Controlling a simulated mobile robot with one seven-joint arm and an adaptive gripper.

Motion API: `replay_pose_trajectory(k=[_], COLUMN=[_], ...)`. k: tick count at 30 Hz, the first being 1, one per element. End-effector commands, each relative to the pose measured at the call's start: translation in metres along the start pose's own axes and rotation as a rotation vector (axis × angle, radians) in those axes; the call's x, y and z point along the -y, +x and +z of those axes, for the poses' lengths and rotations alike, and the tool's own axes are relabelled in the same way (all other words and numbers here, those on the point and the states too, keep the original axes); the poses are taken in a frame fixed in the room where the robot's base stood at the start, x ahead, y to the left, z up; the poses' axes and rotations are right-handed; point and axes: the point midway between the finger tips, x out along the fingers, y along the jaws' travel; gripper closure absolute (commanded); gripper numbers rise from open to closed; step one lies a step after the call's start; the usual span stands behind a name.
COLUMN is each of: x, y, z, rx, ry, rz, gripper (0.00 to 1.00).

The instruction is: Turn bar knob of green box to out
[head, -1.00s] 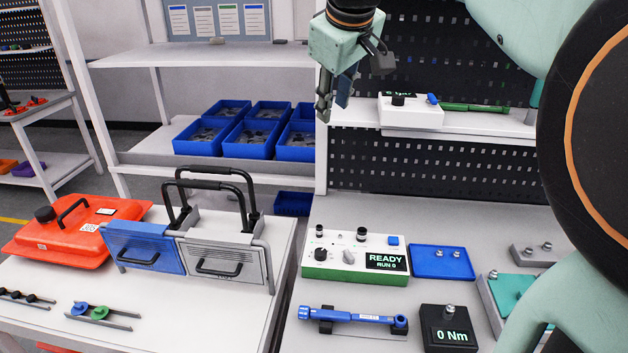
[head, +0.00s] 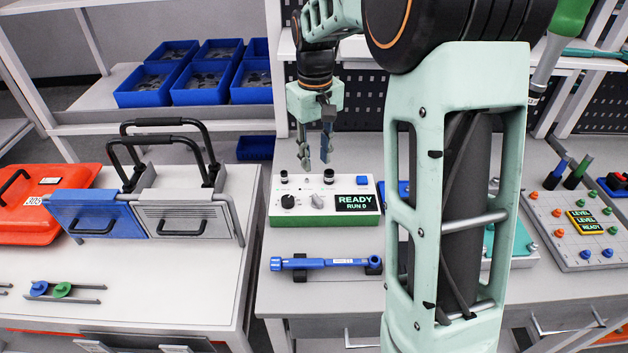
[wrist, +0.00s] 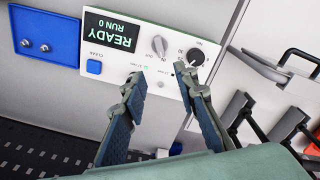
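The green box (head: 268,219) is a white-topped instrument with a green base on the right-hand table; its display reads READY RUN 0. The wrist view shows its white panel (wrist: 121,62) upside down. The bar knob (wrist: 160,45) is a pale grey bar beside a round black knob (wrist: 197,57); its labels are too small to read surely. My gripper (head: 315,162) hangs fingers-down over the rear of the box. In the wrist view my gripper (wrist: 163,86) is open and empty, its fingers apart and short of the bar knob. The fingers hide part of the panel.
Two dark-topped posts stand along the box's rear, one (head: 328,176) close to my fingertips. A blue button (head: 362,181) is at the back right. A blue torque wrench (head: 325,263) lies in front. A blue tray (wrist: 45,35) is beside the box. Handled panels (head: 185,222) stand left.

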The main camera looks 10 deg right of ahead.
Motion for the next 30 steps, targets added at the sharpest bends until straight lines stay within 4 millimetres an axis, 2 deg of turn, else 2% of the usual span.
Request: replay_pose_trajectory(k=[8, 21, 25, 30], x=[0.001, 0.003, 0.003, 0.003], y=[0.026, 0.103, 0.115, 0.119], z=[0.006, 0.007, 0.007, 0.007], rx=[0.022, 0.021, 0.019, 0.018], ry=[0.021, 0.019, 0.019, 0.019], rz=[-0.023, -0.022, -0.021, -0.020], gripper=[0.72, 0.72, 0.72, 0.72])
